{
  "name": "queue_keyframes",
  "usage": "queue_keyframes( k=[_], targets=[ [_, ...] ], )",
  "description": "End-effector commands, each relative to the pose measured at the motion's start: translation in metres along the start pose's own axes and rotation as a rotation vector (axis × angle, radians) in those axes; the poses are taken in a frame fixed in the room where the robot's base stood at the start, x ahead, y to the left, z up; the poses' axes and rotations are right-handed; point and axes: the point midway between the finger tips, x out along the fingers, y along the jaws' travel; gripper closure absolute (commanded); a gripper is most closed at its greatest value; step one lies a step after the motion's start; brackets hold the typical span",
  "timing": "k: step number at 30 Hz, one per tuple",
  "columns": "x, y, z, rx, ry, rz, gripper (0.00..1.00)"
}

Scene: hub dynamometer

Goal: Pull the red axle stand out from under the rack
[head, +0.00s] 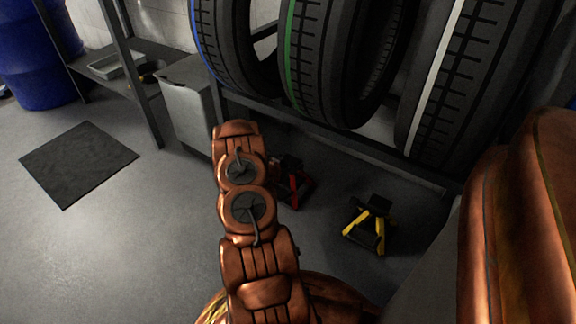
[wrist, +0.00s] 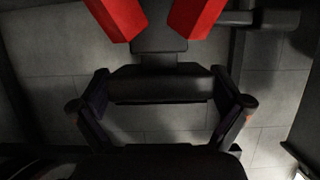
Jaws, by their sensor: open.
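The red axle stand (head: 293,189) stands on the floor at the lower edge of the rack (head: 335,146), partly hidden behind my arm in the head view. In the wrist view its red legs (wrist: 197,14) spread at the top of the picture, and a black part lies below them. My gripper (wrist: 160,88) is open, with one finger at each side of that black part. I cannot tell whether the fingers touch it. In the head view my arm hides the gripper.
A yellow axle stand (head: 370,224) stands to the right of the red one. Large tires (head: 335,60) sit on the rack above. A grey cabinet (head: 184,103) stands left of my arm. The floor around the dark mat (head: 78,163) is clear.

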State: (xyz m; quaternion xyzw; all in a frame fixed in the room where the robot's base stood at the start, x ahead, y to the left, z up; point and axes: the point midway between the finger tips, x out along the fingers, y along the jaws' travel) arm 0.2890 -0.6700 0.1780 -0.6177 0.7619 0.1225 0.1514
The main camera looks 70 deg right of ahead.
Motion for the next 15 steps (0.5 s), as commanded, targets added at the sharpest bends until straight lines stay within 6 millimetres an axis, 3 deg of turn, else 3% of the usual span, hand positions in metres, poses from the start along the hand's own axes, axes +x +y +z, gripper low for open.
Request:
queue_keyframes(
  k=[6, 15],
  targets=[
    [-0.0003, -0.0001, -0.0001, -0.001, -0.001, 0.000, 0.00],
    [-0.0004, -0.0001, 0.0000, -0.001, -0.001, 0.000, 0.31]
  ],
)
